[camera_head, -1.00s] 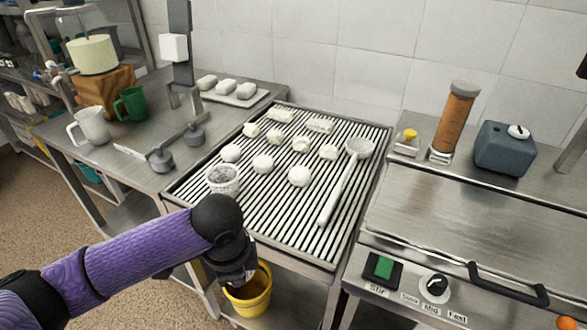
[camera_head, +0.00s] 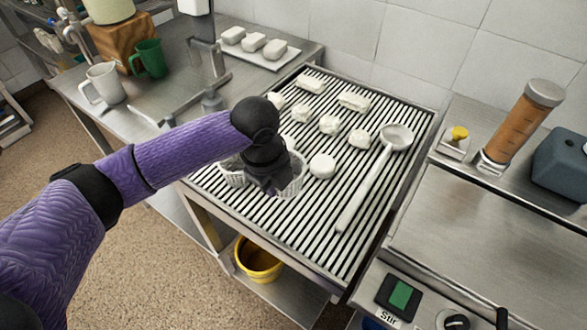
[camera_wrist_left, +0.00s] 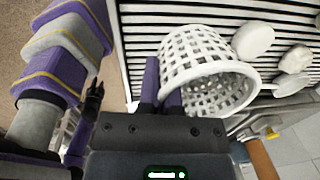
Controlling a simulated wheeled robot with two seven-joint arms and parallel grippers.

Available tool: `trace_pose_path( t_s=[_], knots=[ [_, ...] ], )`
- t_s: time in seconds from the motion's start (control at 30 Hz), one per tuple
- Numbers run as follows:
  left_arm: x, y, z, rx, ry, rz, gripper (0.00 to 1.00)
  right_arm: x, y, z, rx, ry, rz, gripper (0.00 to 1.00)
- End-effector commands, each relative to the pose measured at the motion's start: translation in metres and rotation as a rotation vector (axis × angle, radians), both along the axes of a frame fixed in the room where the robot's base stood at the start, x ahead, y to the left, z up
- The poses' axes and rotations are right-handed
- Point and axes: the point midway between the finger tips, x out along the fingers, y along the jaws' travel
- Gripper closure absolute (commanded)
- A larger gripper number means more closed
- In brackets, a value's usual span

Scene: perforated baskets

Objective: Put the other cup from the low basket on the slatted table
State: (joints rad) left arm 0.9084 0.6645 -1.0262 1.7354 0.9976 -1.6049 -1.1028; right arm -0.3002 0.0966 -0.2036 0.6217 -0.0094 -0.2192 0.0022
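My left gripper (camera_head: 268,185) is over the near left part of the slatted table (camera_head: 355,258). Its fingers (camera_wrist_left: 164,92) pinch the wall of a white perforated cup (camera_wrist_left: 205,55). This cup (camera_head: 293,182) shows to the right of the gripper in the head view, low over the slats; I cannot tell whether it touches them.
Several white lumps (camera_head: 322,165) lie on the slats, and a white ladle (camera_head: 366,185) lies to the right. A white mug (camera_head: 103,84) and a green mug (camera_head: 148,58) stand on the left counter.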

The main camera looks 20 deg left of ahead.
Motion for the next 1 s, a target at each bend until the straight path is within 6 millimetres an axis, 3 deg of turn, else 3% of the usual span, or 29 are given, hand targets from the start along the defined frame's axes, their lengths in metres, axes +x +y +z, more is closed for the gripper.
trace_pose_path(
  t_s=[0.03, 0.3, 0.63, 0.8, 1.0],
  knots=[
    [-0.001, 0.000, -0.017, 0.000, 0.005, 0.001, 1.00, -0.004, 0.000, -0.009, 0.000, 0.008, 0.000, 0.60],
    [-0.001, 0.000, -0.070, 0.000, 0.002, 0.001, 1.00, -0.008, 0.001, -0.028, 0.002, 0.019, 0.000, 0.60],
    [0.000, 0.000, -0.072, 0.001, 0.000, 0.001, 1.00, -0.007, -0.001, -0.026, 0.000, 0.012, 0.002, 0.60],
    [0.000, 0.000, -0.071, 0.001, 0.000, 0.001, 0.62, -0.006, -0.001, -0.025, 0.000, 0.012, 0.002, 0.60],
    [0.000, 0.000, -0.071, 0.001, 0.000, 0.001, 0.59, -0.006, -0.002, -0.025, -0.001, 0.011, 0.001, 0.60]
  ],
)
